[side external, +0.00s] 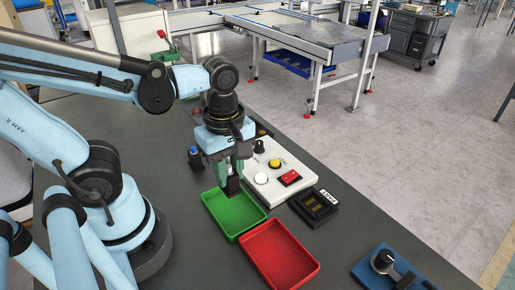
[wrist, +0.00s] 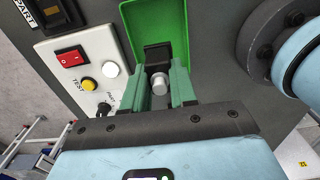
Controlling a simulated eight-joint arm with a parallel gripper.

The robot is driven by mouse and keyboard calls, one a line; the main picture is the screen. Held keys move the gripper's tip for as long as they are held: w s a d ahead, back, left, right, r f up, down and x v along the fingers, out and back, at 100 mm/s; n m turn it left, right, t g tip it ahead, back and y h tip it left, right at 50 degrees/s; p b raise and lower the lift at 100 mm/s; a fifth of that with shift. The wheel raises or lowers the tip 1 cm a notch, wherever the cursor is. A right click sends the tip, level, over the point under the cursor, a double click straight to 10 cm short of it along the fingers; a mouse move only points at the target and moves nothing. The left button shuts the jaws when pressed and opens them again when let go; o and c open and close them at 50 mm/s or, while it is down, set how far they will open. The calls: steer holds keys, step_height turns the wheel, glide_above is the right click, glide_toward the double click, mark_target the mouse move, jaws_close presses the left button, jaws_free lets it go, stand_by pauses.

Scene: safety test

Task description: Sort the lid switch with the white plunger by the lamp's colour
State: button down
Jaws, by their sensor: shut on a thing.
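My gripper (side external: 232,180) points down at the back part of the green tray (side external: 236,222). Its green fingers are shut on the lid switch (side external: 233,188), a dark block. In the wrist view the white plunger of the lid switch (wrist: 159,84) shows between the fingers, with the green tray (wrist: 174,25) behind it. I cannot tell whether the switch touches the tray floor. The red tray (side external: 278,253) is empty. The test panel (side external: 283,194) carries a white round dome (side external: 261,178), a yellow round part (side external: 274,163) and a red rocker (side external: 290,178). No red or green glow shows on the dome.
A black holder labelled PART (side external: 314,206) lies right of the panel. A blue fixture with a knob (side external: 384,262) stands at the front right. A small blue-and-black item (side external: 195,157) stands left behind the gripper. The dark table (side external: 340,240) is bare between the red tray and blue fixture.

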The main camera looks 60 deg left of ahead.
mark_target(231, 187)
steer(key=shift+f, duration=2.45)
steer(key=shift+f, duration=0.95)
steer(key=c, duration=0.8)
jaws_free()
steer(key=shift+r, duration=3.5)
